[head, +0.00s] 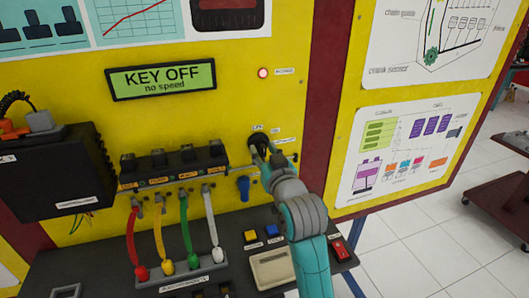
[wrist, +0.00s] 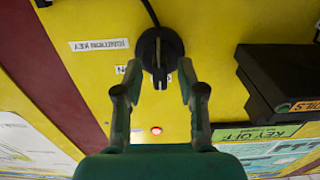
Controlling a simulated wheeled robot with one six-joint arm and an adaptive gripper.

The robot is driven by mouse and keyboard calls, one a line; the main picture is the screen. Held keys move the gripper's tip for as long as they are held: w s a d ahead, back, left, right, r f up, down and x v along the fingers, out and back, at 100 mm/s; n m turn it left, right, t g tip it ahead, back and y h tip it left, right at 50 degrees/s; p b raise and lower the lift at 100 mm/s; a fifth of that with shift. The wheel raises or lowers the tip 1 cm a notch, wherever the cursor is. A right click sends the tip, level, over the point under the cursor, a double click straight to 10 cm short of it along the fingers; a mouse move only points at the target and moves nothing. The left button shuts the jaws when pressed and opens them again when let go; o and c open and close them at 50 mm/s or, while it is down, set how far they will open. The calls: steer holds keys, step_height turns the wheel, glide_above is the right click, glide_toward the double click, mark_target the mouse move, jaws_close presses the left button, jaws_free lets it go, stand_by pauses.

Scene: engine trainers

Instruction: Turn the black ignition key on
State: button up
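The black ignition key (wrist: 160,58) sits in a round black switch on the yellow panel in the wrist view. Its grip is a narrow upright bar in that view. The switch also shows in the head view (head: 258,140), partly hidden by my gripper. My gripper (wrist: 159,68) is open, with one fingertip on each side of the key and visible gaps to it. In the head view my gripper (head: 270,157) is right at the switch. The display (head: 162,79) reads "KEY OFF, no speed".
A red lamp (head: 263,72) is above the switch. A blue knob (head: 243,189) is just below and left of it. A row of black coils (head: 173,165) with coloured leads stands to the left. A console (head: 200,277) with buttons and a red switch (head: 340,249) juts out below.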

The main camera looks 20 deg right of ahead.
jaws_close()
steer(key=shift+m, duration=0.3)
steer(key=m, duration=0.5)
steer(key=shift+d, duration=0.1)
steer(key=m, duration=0.6)
steer(key=shift+f, duration=0.1)
steer(key=shift+m, duration=0.3)
jaws_free()
